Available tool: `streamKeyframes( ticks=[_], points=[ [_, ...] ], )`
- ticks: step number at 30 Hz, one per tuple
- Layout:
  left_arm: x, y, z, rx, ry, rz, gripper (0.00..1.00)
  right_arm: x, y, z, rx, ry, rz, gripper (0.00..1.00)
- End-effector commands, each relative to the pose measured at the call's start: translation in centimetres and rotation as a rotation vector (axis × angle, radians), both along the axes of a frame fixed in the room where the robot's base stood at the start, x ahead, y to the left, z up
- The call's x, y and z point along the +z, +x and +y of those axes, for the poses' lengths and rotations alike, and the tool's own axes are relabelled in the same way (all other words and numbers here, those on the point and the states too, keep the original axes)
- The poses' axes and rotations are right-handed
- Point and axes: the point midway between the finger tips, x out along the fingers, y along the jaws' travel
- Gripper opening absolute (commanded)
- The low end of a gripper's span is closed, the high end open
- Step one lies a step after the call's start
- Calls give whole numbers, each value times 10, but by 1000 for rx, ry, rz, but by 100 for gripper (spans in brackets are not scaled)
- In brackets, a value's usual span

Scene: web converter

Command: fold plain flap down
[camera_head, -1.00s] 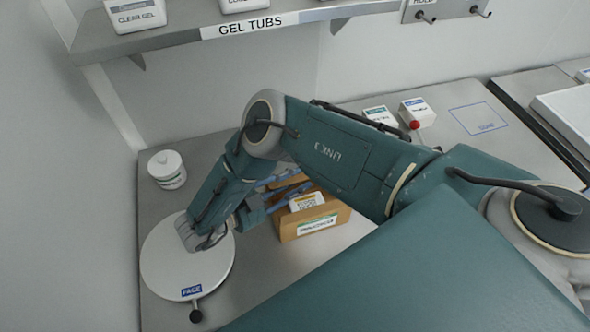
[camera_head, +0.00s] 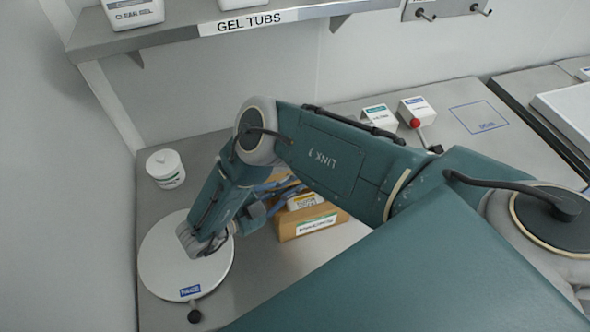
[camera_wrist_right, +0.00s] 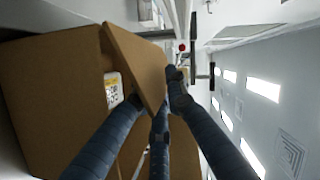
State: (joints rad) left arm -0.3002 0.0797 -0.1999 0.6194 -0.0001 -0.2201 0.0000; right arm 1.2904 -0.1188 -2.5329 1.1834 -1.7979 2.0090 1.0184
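An open cardboard box (camera_head: 288,229) stands on the counter, partly hidden behind my right arm in the head view. A white item with a yellow label (camera_head: 303,201) sits in its opening. The right wrist view shows the brown box wall (camera_wrist_right: 50,90) and a plain, unprinted flap (camera_wrist_right: 137,62) standing raised and tilted. My right gripper (camera_wrist_right: 157,92) has its blue fingers spread around the flap's lower end; contact is unclear. The same gripper (camera_head: 282,188) is small and partly covered in the head view. My left gripper is out of view.
A round white plate marked FACE (camera_head: 170,262) and a lidded white tub (camera_head: 165,168) are at the left. Small white labelled blocks (camera_head: 417,110) and a red-knobbed lever (camera_head: 415,123) stand behind. A shelf (camera_head: 180,38) hangs above.

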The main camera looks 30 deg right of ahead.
Motion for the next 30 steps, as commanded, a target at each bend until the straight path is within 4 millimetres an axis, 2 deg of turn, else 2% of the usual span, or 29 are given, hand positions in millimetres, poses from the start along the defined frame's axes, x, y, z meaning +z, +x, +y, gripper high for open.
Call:
streamKeyframes(
  ticks=[19,25,27,30],
  points=[
    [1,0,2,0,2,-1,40,0,0,0,-1,4,9,27],
    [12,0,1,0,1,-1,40,9,3,-1,-3,34,115,27],
    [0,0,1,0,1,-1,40,5,3,13,6,35,123,27],
    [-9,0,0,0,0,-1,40,9,2,33,8,32,119,27]
  ],
)
